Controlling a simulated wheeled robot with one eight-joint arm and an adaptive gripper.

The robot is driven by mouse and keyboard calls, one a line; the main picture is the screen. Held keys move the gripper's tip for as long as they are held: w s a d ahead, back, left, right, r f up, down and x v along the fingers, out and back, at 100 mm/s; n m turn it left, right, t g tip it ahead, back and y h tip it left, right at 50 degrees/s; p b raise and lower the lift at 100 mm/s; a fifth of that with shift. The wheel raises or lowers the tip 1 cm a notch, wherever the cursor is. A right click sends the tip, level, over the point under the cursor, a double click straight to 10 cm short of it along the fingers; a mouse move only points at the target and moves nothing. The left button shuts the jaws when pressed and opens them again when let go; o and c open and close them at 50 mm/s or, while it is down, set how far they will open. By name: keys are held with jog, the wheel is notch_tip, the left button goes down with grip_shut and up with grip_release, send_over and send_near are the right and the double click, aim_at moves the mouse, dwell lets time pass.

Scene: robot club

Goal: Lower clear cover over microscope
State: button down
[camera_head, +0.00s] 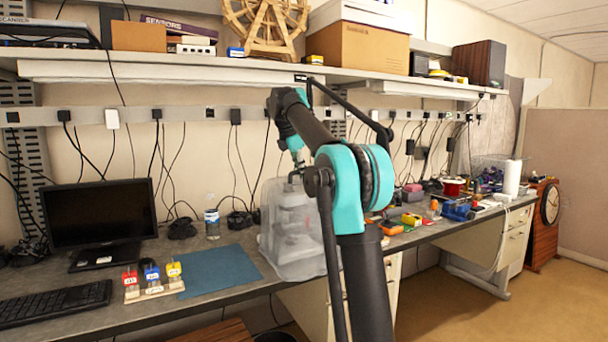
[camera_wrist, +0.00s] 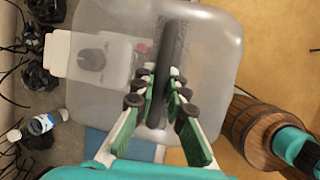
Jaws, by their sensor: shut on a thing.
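The clear cover (camera_head: 318,266) is a cloudy see-through box in the middle of the head view, at the bench's front edge. It also fills the upper middle of the wrist view (camera_wrist: 222,62). The pale microscope (camera_head: 292,222) shows through its wall. In the wrist view part of the microscope (camera_wrist: 57,55) extends past the cover's left edge. My gripper (camera_head: 297,173) is above the cover, its fingers (camera_wrist: 162,84) shut on the cover's dark bar handle (camera_wrist: 174,45). I cannot tell whether the cover's lower rim touches the bench.
A blue mat (camera_head: 222,270) lies left of the cover, with a rack of red, blue and yellow tagged pieces (camera_head: 153,281). A water bottle (camera_head: 212,217) and monitor (camera_head: 103,217) stand behind. Coloured small items (camera_head: 411,219) crowd the bench to the right. A shelf (camera_head: 200,71) overhangs.

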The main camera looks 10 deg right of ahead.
jog(key=shift+w, duration=0.1)
jog(key=shift+w+a, duration=0.3)
jog(key=shift+w, duration=0.6)
jog(key=shift+w+a, duration=0.25)
jog(key=shift+w, duration=0.65)
jog(key=shift+w+a, duration=0.3)
jog(key=shift+w, duration=0.6)
jog(key=shift+w+a, duration=0.1)
